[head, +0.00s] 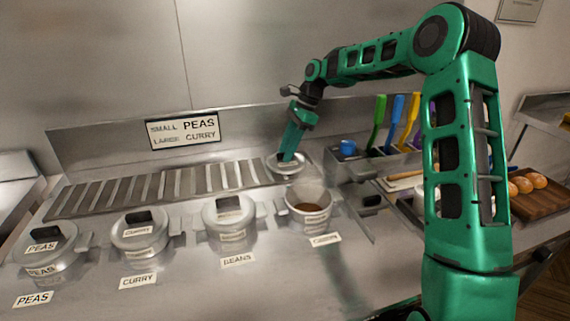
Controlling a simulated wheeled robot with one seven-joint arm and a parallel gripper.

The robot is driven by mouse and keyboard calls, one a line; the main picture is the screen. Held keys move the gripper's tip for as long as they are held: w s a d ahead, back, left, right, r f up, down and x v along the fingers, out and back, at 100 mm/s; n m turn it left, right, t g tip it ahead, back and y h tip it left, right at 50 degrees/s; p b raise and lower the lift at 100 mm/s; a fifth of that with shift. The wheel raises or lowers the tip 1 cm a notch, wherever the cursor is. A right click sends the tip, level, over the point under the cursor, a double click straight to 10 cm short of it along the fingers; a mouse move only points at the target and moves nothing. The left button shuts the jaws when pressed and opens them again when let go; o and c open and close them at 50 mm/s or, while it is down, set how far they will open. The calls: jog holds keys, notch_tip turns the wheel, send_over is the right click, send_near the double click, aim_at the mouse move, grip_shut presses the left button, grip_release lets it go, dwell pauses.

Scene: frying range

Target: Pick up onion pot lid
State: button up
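A round metal lid (297,169) with a pale label is behind and slightly left of an uncovered metal pot (309,215) with brown contents. I cannot read the labels on this pot and lid clearly enough to confirm onion. My gripper (287,157) points down at the top of the lid. Its fingertips overlap the lid's middle and hide the handle. I cannot tell whether the fingers are open or closed on the handle, or whether the lid rests on the counter or is raised.
Lidded pots labelled peas (45,254), curry (139,235) and beans (229,222) stand to the left. A slatted grate (150,188) runs behind them. At right are a blue cup (347,147), upright colored utensils (386,122) and a wooden board (540,200) with buns.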

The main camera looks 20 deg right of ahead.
jog(key=shift+c, duration=0.7)
grip_shut()
jog(key=shift+r, duration=0.1)
